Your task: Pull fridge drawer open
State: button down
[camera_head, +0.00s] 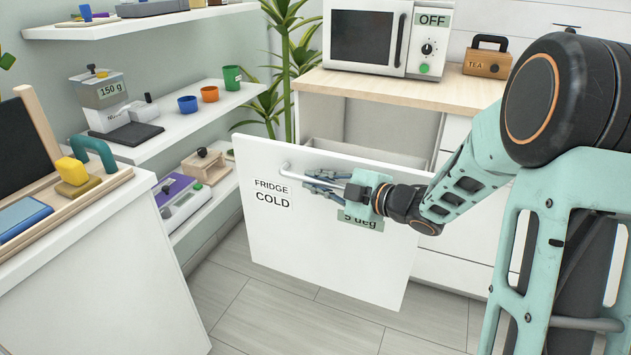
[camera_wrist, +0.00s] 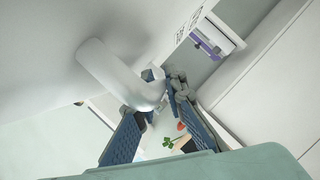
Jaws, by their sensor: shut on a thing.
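The fridge drawer (camera_head: 300,245) has a white front marked "FRIDGE COLD" with a "5 deg" label, partly hidden by my gripper. The drawer stands pulled out from the counter, and its grey inside (camera_head: 370,150) shows behind the front. A white bar handle (camera_head: 287,172) runs across the upper part of the front. My gripper (camera_head: 325,186) is at the handle, its fingers shut around the bar. In the wrist view the curved end of the handle (camera_wrist: 120,75) passes between the two blue fingers (camera_wrist: 155,125).
A white table (camera_head: 110,270) with a wooden tray stands at the left. Wall shelves (camera_head: 165,132) hold a scale and cups. A microwave (camera_head: 367,38) and a tea box (camera_head: 487,60) stand on the counter. Bare floor (camera_head: 290,315) lies in front of the drawer.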

dwell(0.3)
jog(key=c, duration=2)
grip_release()
jog(key=shift+o, duration=0.2)
jog(key=shift+d, duration=0.1)
jog(key=v, duration=1.2)
